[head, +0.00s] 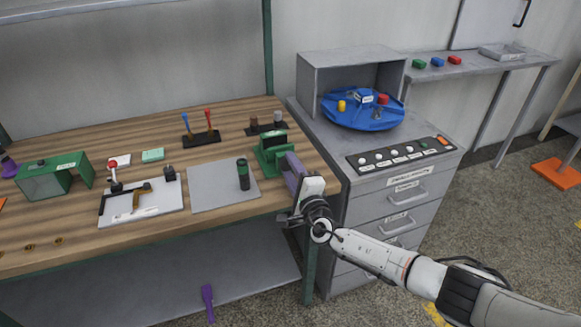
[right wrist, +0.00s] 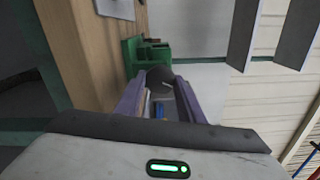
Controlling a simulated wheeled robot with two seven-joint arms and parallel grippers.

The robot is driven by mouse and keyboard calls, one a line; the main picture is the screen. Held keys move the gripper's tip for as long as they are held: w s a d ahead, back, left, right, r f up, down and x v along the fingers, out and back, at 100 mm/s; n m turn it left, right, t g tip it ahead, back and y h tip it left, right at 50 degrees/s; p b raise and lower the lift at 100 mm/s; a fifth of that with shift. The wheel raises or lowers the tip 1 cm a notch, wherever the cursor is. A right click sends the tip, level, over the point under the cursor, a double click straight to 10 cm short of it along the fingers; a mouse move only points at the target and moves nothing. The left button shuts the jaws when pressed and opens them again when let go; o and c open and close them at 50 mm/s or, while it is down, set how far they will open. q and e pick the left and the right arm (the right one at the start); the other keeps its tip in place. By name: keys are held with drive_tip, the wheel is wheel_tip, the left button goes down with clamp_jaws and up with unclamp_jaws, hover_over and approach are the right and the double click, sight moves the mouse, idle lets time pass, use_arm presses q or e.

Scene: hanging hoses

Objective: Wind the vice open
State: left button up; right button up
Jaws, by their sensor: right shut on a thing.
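The green vice (head: 270,156) stands at the right front corner of the wooden bench, and it also shows in the right wrist view (right wrist: 133,58). My right gripper (head: 291,166) is at the vice's front, its purple fingers pointing at it. In the right wrist view the two purple fingers (right wrist: 160,100) lie either side of a dark round part on the vice's front. The gripper is shut on the vice's handle, which is mostly hidden between the fingers. The jaw gap cannot be made out. No left arm can be made out in the head view.
A grey plate with a dark green cylinder (head: 243,174) lies left of the vice. A drawer cabinet (head: 390,215) stands close on the right, with a button panel (head: 405,153) and a blue turntable (head: 352,116). A small purple piece (head: 207,298) shows low down below the bench.

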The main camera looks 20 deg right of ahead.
drive_tip(key=shift+n, duration=1.6)
drive_tip(key=o, duration=1)
drive_tip(key=shift+o, duration=0.2)
drive_tip(key=shift+s, duration=0.1)
drive_tip(key=s, duration=1)
drive_tip(key=shift+d, duration=0.2)
drive_tip(key=shift+s+f, duration=0.1)
